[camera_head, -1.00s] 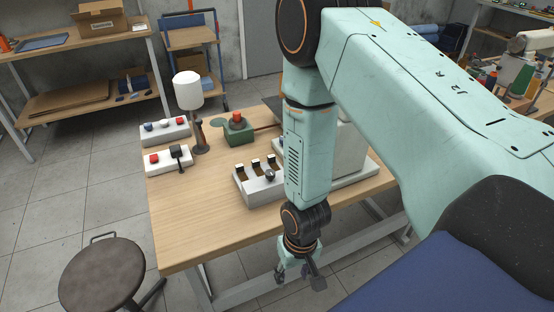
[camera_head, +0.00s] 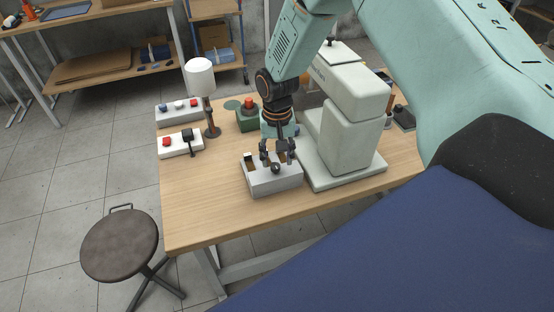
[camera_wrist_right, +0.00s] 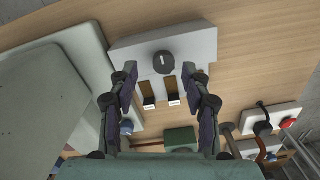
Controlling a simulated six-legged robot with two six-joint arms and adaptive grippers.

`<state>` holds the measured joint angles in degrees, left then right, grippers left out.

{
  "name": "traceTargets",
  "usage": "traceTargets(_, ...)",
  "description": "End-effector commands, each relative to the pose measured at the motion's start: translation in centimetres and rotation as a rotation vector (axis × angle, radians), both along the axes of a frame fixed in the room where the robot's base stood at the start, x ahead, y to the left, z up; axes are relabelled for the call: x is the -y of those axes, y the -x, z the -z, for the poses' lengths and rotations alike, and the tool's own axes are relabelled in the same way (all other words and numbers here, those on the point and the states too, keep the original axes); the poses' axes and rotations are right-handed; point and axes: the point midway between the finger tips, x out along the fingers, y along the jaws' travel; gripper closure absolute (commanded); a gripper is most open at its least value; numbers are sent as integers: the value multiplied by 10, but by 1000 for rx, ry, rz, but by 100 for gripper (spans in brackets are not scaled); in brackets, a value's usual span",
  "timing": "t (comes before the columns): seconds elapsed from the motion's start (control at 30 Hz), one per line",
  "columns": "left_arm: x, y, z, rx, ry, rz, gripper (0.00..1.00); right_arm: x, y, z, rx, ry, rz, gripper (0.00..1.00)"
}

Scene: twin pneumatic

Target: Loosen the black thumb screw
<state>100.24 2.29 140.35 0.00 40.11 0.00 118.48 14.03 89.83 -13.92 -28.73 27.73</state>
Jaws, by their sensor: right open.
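A black round knob (camera_head: 276,168) with a pale line across its top sits on a grey box (camera_head: 262,187) on the wooden table; it matches a black thumb screw. In the right wrist view the knob (camera_wrist_right: 163,62) shows between and slightly beyond my fingertips. My right gripper (camera_head: 278,157) points down over the box, open, with one finger on each side of the knob's line in the wrist view (camera_wrist_right: 160,72). I cannot tell whether the fingers touch it. Brown slots with white labels (camera_wrist_right: 148,95) lie on the box nearer my wrist. My left gripper is not in view.
A large pale machine (camera_head: 350,140) stands close to the right of the box. To the left are a white switch box (camera_head: 181,145), a lamp (camera_head: 200,80) and a green box with a red button (camera_head: 247,115). The table (camera_head: 205,205) is clear in front.

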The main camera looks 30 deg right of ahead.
Motion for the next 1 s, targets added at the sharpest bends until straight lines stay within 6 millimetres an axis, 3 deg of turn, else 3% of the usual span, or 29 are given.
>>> traceTargets(0.2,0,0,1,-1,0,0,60,-1,-2,18,1,0,-4,52)
traceTargets(0.5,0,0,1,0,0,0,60,1,-2,20,1,0,-5,53)
traceTargets(1.0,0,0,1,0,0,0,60,1,-3,20,2,0,-4,95)
